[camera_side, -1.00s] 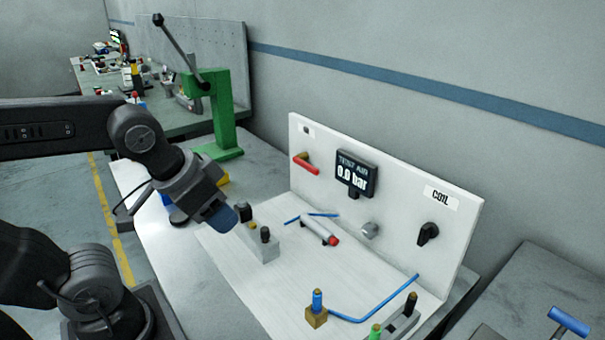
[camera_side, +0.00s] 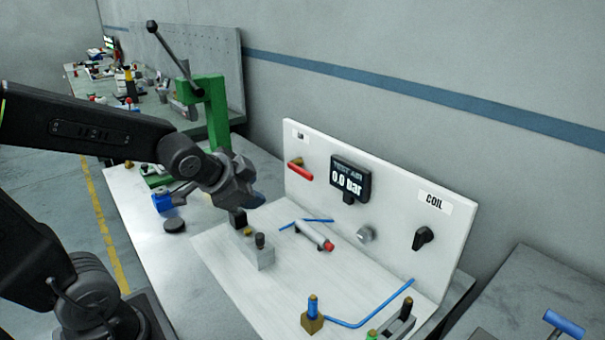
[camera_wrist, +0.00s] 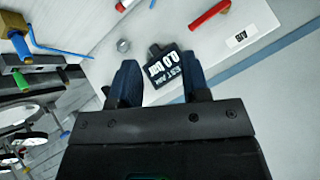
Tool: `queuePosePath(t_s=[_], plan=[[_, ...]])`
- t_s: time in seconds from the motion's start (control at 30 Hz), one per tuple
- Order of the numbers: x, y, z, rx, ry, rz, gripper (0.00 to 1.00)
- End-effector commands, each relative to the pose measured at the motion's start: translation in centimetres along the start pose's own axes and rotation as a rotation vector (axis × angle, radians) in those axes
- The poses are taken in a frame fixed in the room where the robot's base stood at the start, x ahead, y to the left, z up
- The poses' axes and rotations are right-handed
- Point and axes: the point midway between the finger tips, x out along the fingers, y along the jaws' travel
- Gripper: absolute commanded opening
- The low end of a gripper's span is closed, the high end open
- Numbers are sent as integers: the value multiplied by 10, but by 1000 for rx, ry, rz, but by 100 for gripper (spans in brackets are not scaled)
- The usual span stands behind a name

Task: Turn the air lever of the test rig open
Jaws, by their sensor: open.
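The red air lever (camera_side: 300,173) is on the left part of the white upright panel (camera_side: 400,193) of the test rig. It also shows at the top of the wrist view (camera_wrist: 209,14), beside the AIR label (camera_wrist: 240,38). The display (camera_side: 349,178) next to it reads 0.0 bar under TEST AIR. My gripper (camera_side: 250,201) is in front of the panel, to the left of and below the lever in the side view. In the wrist view its two dark blue fingers (camera_wrist: 161,85) are apart with nothing held between them. The lever is clear of the fingers.
A grey block with black-topped fittings (camera_side: 262,254) stands on the white base below my gripper. A silver cylinder with a red end (camera_side: 314,235) lies near the panel. A COIL knob (camera_side: 423,238) is at right. A green lever press (camera_side: 216,113) stands behind.

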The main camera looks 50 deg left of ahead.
Motion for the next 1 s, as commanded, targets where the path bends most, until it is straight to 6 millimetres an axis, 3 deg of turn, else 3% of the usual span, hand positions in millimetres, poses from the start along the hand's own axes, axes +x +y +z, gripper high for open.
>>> queuePosePath(t_s=[0.03, 0.2, 0.43, 0.7, 1.0], plan=[[18, -10, 1, 75, 24, -34, 43], [64, -37, 1, 355, 152, -150, 43], [106, -55, 12, 699, 335, -307, 43], [118, -58, 32, 939, 523, -509, 43], [118, -60, 35, 990, 581, -595, 43]])
